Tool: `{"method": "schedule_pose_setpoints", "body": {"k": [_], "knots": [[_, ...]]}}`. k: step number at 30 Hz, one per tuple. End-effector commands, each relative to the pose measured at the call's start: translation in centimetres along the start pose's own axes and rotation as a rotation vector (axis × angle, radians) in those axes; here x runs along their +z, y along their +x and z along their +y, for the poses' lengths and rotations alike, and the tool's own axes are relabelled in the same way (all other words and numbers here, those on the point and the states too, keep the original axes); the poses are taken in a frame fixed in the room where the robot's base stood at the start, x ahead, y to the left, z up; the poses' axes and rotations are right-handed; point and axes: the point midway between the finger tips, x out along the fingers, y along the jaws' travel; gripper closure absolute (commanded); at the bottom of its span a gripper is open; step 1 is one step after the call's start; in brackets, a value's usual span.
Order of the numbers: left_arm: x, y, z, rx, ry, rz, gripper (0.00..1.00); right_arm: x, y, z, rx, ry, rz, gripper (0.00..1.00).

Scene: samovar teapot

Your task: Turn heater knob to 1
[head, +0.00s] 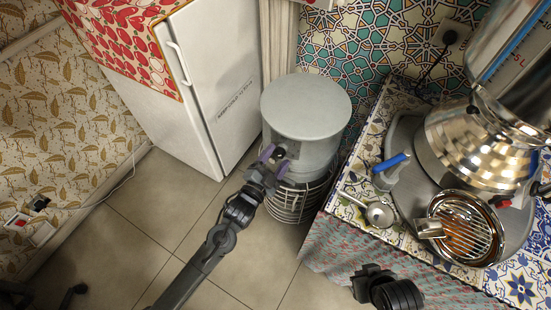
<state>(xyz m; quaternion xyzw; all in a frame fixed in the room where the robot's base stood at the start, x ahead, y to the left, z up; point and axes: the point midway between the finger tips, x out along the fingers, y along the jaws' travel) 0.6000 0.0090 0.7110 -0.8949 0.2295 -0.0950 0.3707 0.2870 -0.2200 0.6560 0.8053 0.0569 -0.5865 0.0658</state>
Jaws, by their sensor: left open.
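The heater (305,110) is a grey cylinder with a flat round top, standing on the floor between the white fridge and the tiled counter. A wire guard (292,203) surrounds its lower part. My left gripper (274,161), with purple fingertips, is open at the heater's front side. A small dark spot near the fingertips may be the heater knob, but the gripper partly hides it and its setting cannot be read. A dark part of my right arm (385,290) shows at the bottom edge; its fingers cannot be made out.
A white fridge (215,75) stands left of the heater. The counter on the right holds a shiny samovar (478,145), a grill-topped round vessel (462,232), a small metal ladle (379,214) and a blue-handled tap (390,165). Bare floor tiles lie in front.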

Motion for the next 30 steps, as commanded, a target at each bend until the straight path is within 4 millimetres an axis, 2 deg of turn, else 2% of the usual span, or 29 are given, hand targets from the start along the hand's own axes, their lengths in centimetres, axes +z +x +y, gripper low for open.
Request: {"method": "schedule_pose_setpoints", "body": {"k": [5,21,30], "knots": [[-0.1,-1.0,-0.1,0.001,0.000,-0.001,0.36,-0.2,-0.5,0.0,0.000,0.000,0.000,1.00],[0.0,-9.3,-0.1,0.002,0.000,-0.002,0.36,-1.1,-3.4,-0.1,-0.007,0.009,0.001,1.00],[0.0,-10.8,-0.1,-0.001,0.001,0.000,0.36,-1.2,-3.7,-0.1,-0.007,0.009,0.001,1.00]]}}
